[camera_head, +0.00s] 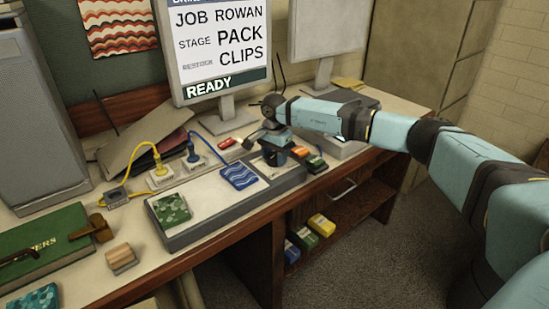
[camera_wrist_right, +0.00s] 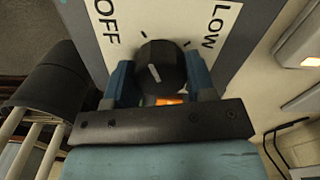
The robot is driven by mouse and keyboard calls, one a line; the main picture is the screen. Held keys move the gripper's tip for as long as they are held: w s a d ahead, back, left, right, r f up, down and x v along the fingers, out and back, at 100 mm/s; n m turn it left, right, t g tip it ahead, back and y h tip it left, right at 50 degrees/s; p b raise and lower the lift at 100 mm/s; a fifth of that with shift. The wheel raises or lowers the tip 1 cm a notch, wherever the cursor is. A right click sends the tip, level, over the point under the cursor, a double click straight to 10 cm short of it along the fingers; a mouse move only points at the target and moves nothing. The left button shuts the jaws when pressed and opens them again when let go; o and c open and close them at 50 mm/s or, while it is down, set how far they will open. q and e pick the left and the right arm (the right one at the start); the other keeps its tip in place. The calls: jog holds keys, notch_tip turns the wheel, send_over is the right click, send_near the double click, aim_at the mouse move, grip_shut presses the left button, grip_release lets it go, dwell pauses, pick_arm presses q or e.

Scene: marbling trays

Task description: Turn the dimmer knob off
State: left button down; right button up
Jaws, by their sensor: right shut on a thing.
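The pointer line leans up and to the left, toward the OFF side. My right gripper (camera_wrist_right: 160,75) has one blue finger on each side of the knob and is shut on it. An orange lit patch (camera_wrist_right: 170,99) shows below the knob. My left gripper is not in view.
A grey tray (camera_head: 187,238) holds green and blue patterned packs. Monitors (camera_head: 227,105) stand behind. Yellow and blue cables (camera_head: 137,167) lie at left.

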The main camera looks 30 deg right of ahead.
aim_at(275, 155)
jog(key=shift+n, duration=0.6)
jog(key=shift+r+n, duration=0.1)
jog(key=shift+n, duration=0.2)
jog(key=o, duration=0.9)
jog(key=shift+o, duration=0.2)
notch_tip(275, 155, up, 14)
jog(key=shift+f, duration=0.25)
